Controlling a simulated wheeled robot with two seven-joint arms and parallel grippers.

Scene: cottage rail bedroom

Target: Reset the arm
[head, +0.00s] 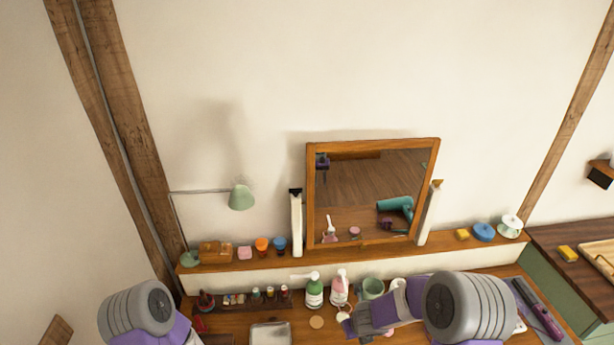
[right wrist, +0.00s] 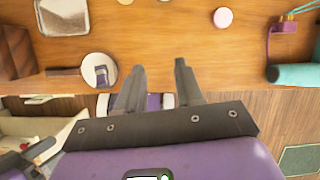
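My right arm reaches in from the lower right in the head view, bent toward the left over the wooden dressing table (head: 250,334). Its gripper end there is small and partly cut off. In the right wrist view my right gripper (right wrist: 158,80) shows two dark fingers spread apart with nothing between them, over the table's front edge (right wrist: 220,88). My left arm shows only as a grey joint and purple link at the lower left of the head view. The left gripper is out of the picture.
A framed mirror (head: 372,190) stands on the shelf behind the table. A green pump bottle (head: 314,293), a pink bottle (head: 339,289) and a metal tray (head: 270,335) are near the arms.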

